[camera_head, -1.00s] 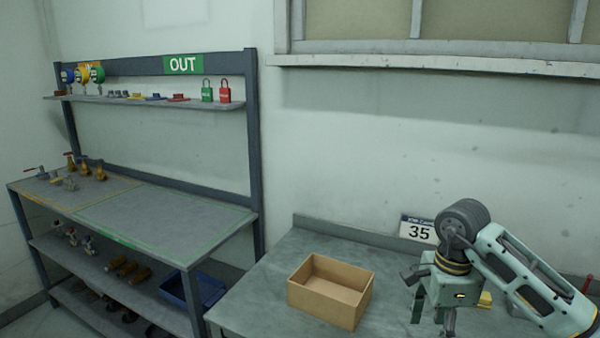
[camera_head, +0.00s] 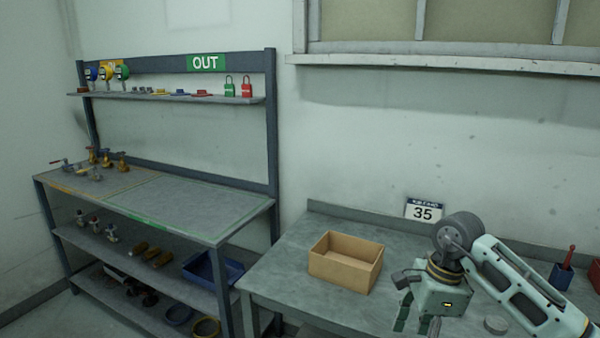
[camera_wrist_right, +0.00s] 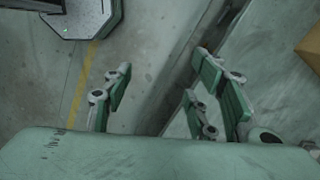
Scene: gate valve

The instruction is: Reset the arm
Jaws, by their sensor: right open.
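My right arm comes in from the lower right in the head view. Its gripper (camera_head: 418,324) hangs with fingers down over or near the front of the right table (camera_head: 300,275), right of an open cardboard box (camera_head: 345,275). In the right wrist view the green-padded fingers (camera_wrist_right: 160,95) stand apart with nothing between them, above the floor and the table edge. The box's corner (camera_wrist_right: 312,45) shows at the right of that view. My left arm and gripper are not in view.
A number 35 sign (camera_head: 423,211) stands at the table's back. A blue cup with a red-handled tool (camera_head: 562,275) is right of my arm. A shelved bench (camera_head: 180,207) with valves, an OUT sign (camera_head: 206,63) and padlocks (camera_head: 238,87) stands at left. Its worktop's right part is bare.

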